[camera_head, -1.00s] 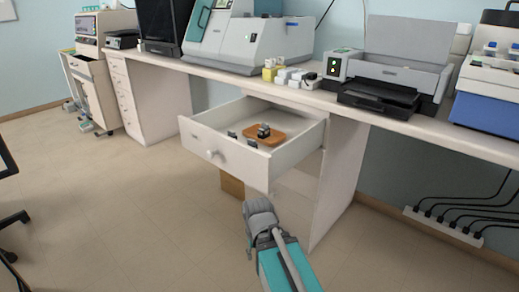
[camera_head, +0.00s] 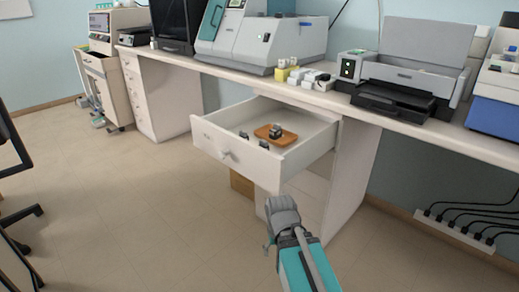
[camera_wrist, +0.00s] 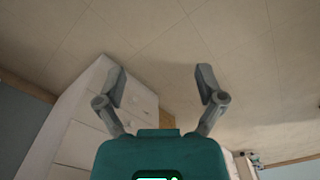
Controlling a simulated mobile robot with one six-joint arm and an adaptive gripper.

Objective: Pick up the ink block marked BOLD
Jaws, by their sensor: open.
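The open drawer (camera_head: 292,165) holds a brown pad (camera_head: 289,139) with a small dark block (camera_head: 276,131) on it. Two more small dark blocks, one at the drawer's left (camera_head: 244,135) and one nearer the front (camera_head: 264,144), sit close to its front panel. No marking is readable, so I cannot tell which block says BOLD. My gripper (camera_wrist: 163,84) is open and empty in the wrist view, its two grey fingers wide apart. It faces the floor and a white drawer cabinet; no block shows there. In the head view my arm is in front of the drawer and below it.
The drawer's front panel, with a round knob (camera_head: 227,155), and its side walls stand around the blocks. The bench top above carries a printer (camera_head: 415,75), a large grey machine (camera_head: 265,42) and small white and yellow boxes (camera_head: 294,73). The floor (camera_head: 130,210) at left is open.

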